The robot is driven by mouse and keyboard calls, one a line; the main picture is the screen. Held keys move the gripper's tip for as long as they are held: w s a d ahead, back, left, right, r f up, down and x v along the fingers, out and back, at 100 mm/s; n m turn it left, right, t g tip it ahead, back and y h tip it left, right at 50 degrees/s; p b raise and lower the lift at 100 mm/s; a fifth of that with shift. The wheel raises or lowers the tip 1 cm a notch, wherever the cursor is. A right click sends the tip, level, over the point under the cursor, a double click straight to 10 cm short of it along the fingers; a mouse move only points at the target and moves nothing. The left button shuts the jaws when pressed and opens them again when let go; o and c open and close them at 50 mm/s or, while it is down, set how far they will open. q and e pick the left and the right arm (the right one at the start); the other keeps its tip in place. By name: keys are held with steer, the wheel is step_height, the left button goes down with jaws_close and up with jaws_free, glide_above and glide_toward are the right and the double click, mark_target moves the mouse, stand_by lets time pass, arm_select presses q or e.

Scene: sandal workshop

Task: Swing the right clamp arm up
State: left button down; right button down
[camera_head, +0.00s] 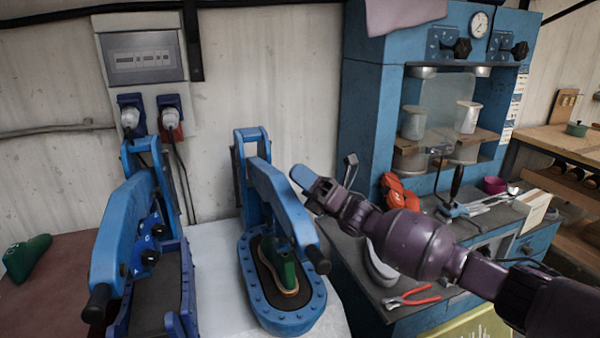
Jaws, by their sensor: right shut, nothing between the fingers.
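The right clamp has a blue frame with a blue arm (277,200) that slopes down toward the front right from the rear post. A black handle (318,260) is at its low end. Below it, a green shoe form with a tan sole (281,268) stands on the oval blue base (289,322). My right gripper (302,175) is shut and empty. It appears just right of the upper part of the clamp arm, above the handle; whether it touches the arm cannot be told. My left gripper is not in view.
A second blue clamp (122,232) stands at left, its arm also sloping down. A green shoe form (26,257) lies at far left. A blue press cabinet (372,100) stands behind my right arm. Red pliers (410,298) lie on the bench at right.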

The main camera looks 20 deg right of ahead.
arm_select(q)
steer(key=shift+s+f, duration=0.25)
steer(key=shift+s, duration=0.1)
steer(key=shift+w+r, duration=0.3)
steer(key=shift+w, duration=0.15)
